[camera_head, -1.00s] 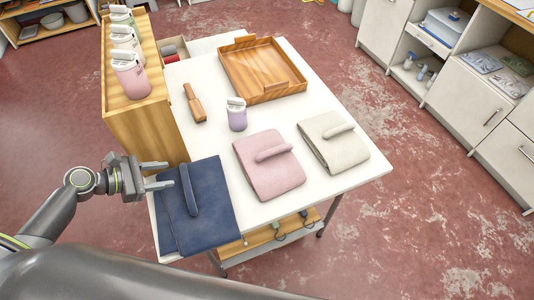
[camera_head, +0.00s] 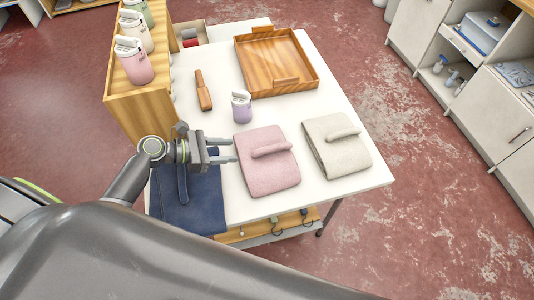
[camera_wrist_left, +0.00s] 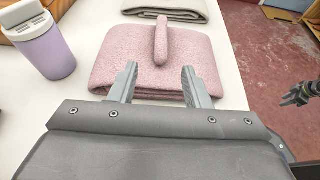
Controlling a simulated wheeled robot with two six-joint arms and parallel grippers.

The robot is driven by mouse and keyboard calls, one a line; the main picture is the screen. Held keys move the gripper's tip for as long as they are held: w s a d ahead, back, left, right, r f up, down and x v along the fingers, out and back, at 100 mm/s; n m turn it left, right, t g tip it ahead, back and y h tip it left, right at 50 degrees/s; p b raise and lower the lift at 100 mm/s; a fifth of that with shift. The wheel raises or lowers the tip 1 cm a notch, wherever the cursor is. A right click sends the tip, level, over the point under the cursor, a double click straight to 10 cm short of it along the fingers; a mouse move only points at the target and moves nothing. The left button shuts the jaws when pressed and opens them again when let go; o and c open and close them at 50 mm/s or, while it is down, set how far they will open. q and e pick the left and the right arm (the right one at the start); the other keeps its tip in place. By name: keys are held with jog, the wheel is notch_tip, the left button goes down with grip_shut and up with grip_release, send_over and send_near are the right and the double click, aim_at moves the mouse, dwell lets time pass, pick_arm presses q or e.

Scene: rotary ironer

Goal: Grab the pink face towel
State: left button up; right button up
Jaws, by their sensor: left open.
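The pink face towel (camera_head: 268,170) lies folded on the white table, with a raised roll-like fold on top. It also shows ahead of the fingers in the left wrist view (camera_wrist_left: 128,52). My left gripper (camera_head: 232,150) is open and empty, just left of the pink towel and over the navy towel's far edge. In the left wrist view its two fingertips (camera_wrist_left: 159,78) are apart and point at the towel's near edge, with the raised fold between them beyond. Whether the tips touch the towel is not clear. My right gripper does not show clearly in the head view.
A navy towel (camera_head: 200,205) lies under my left arm. A cream towel (camera_head: 342,152) lies right of the pink one. A lilac container (camera_head: 241,107), a wooden brush-like tool (camera_head: 203,92) and a wooden tray (camera_head: 310,78) stand behind. A wooden shelf (camera_head: 142,108) borders the left.

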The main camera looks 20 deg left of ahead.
aim_at(257, 151)
pick_arm(q)
jog(key=p+x, duration=0.1)
jog(key=x, duration=0.8)
grip_shut()
